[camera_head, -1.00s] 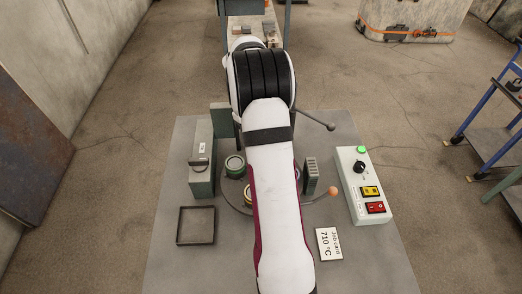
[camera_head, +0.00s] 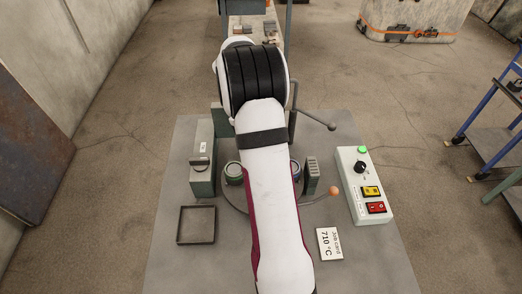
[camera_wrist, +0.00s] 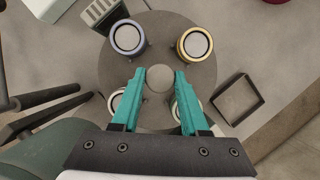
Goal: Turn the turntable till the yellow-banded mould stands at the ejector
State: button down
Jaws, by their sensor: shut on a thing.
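My gripper (camera_wrist: 160,75), with teal fingers, is shut on the round grey hub (camera_wrist: 158,82) in the middle of the turntable (camera_wrist: 172,18). In the wrist view the yellow-banded mould (camera_wrist: 195,43) stands right of the hub's far side, and the blue-banded mould (camera_wrist: 127,37) stands left. Two more moulds are partly hidden behind the fingers. The blue-banded mould is close to a slotted grey block (camera_wrist: 103,13), also seen in the head view (camera_head: 312,176); no label shows whether this is the ejector. The yellow-banded mould is hidden behind my arm in the head view.
A square black tray (camera_head: 196,225) lies left of the turntable, also in the wrist view (camera_wrist: 238,98). A green-grey block (camera_head: 202,166) stands behind it. A control box (camera_head: 364,186), a job card (camera_head: 329,244) and an orange-tipped rod (camera_head: 334,190) are at the right.

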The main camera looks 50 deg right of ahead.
dwell(0.4)
jog(key=shift+c, duration=2.1)
grip_release()
jog(key=v, duration=1.5)
jog(key=shift+r, duration=0.4)
jog(key=shift+w+a, duration=0.1)
jog(key=s+a+r+m+t, duration=0.1)
jog(key=s+a, duration=0.3)
jog(key=a, duration=0.5)
jog(key=s+a+r+m+t, duration=0.1)
jog(key=s+a, duration=0.4)
jog(key=a, duration=0.5)
jog(key=s+a+f+m+t+y, duration=0.1)
jog(key=s+a+f+m+t, duration=0.1)
jog(key=s+a+f, duration=0.6)
jog(key=s+a+m, duration=0.1)
jog(key=s+a, duration=0.1)
jog(key=s, duration=0.2)
jog(key=shift+s+a+f+m+y, duration=0.3)
jog(key=shift+s+a+y, duration=0.1)
